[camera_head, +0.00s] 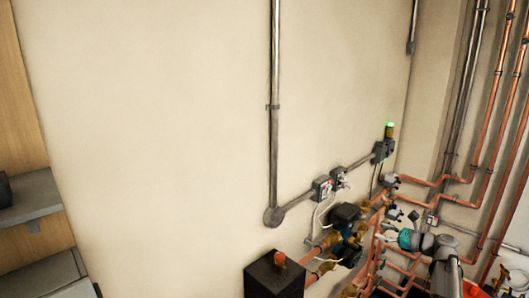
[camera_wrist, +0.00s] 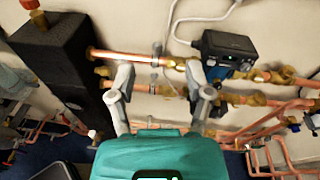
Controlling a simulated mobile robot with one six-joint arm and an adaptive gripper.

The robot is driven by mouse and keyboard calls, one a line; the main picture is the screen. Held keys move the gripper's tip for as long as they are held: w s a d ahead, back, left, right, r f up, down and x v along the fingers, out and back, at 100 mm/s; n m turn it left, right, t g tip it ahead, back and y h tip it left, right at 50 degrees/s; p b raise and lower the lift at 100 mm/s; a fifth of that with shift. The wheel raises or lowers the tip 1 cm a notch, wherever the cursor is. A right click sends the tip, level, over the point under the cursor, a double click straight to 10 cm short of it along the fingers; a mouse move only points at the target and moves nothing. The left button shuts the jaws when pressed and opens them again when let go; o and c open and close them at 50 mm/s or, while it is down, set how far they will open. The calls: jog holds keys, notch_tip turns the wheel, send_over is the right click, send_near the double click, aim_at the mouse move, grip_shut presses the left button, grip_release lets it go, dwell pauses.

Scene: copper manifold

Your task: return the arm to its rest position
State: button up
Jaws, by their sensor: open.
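My gripper (camera_wrist: 162,100) shows in the wrist view with its two grey fingers spread apart and nothing between them. Copper pipes and brass fittings lie beyond the fingers; I cannot tell how far off they are. In the head view my arm (camera_head: 445,262) is at the lower right, in front of the copper manifold (camera_head: 385,250). The gripper's fingers cannot be made out clearly there.
A black box (camera_head: 274,277) stands at the bottom centre, left of a dark pump (camera_head: 346,215). A green lamp (camera_head: 390,126) is lit on the wall. Copper pipes (camera_head: 487,125) run up the right side. Shelves (camera_head: 32,195) stand at far left. The wall between is mostly bare.

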jog(key=s+a+f+n+g+h+b, duration=0.2)
jog(key=s+a+f+n+g+b, duration=0.15)
jog(key=a+f+n, duration=0.4)
jog(key=s+a+f+n+g+h+b, duration=0.2)
jog(key=s+a+f+n+g+b, duration=0.15)
jog(key=a+f, duration=0.6)
jog(key=s+a+f+n+g+h+b, duration=0.4)
jog(key=s+f+n+h, duration=0.4)
jog(key=s+f+n, duration=0.5)
jog(key=a+b, duration=0.1)
jog(key=b, duration=0.1)
jog(key=shift+a+n+b, duration=0.2)
jog(key=shift+n+b, duration=0.1)
jog(key=shift+b, duration=0.05)
